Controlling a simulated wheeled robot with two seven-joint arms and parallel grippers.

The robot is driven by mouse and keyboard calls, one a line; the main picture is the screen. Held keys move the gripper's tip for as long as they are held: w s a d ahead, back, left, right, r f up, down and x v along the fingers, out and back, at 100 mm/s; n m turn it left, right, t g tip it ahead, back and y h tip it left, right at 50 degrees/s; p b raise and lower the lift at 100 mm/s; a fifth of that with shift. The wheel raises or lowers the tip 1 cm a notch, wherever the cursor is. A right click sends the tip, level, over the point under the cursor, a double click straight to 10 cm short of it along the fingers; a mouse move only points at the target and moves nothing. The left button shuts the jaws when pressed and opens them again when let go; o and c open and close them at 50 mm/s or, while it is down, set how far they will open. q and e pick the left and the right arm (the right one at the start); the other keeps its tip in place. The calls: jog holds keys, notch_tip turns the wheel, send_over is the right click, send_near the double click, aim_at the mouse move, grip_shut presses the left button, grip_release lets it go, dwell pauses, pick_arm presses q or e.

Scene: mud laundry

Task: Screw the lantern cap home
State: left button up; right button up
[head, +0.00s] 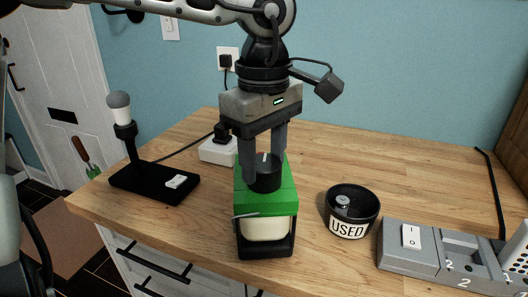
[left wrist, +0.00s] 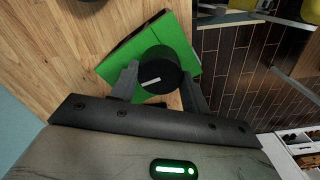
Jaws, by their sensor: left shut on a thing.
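The lantern (head: 265,225) stands upright on the wooden counter, with a green top, a cream panel and a black base. Its black round cap (head: 264,174) sits on the green top and has a white line on it. My left gripper (head: 263,178) points down from above with one finger on each side of the cap, shut on it. In the left wrist view the cap (left wrist: 160,70) lies between the two fingertips, with its white line slightly tilted. Whether the cap sits flush on the green top cannot be told. My right gripper is in neither view.
A black bowl marked USED (head: 350,212) holds a small battery, right of the lantern. A grey numbered tray (head: 410,258) is at the right edge. A black lamp stand (head: 150,182) is at the left, and a white socket block (head: 218,151) is behind. The back right counter is clear.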

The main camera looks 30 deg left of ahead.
pick_arm(q)
jog(key=shift+s+f+m, duration=0.1)
jog(key=shift+f+m, duration=0.15)
jog(key=shift+m, duration=0.25)
jog(key=o, duration=1.5)
jog(key=shift+a, duration=0.1)
jog(key=shift+c, duration=0.2)
jog(key=shift+r, duration=0.15)
jog(key=c, duration=0.4)
jog(key=shift+w+r, duration=0.15)
jog(key=shift+w, duration=0.05)
notch_tip(320, 180, up, 7)
jog(key=p, duration=0.5)
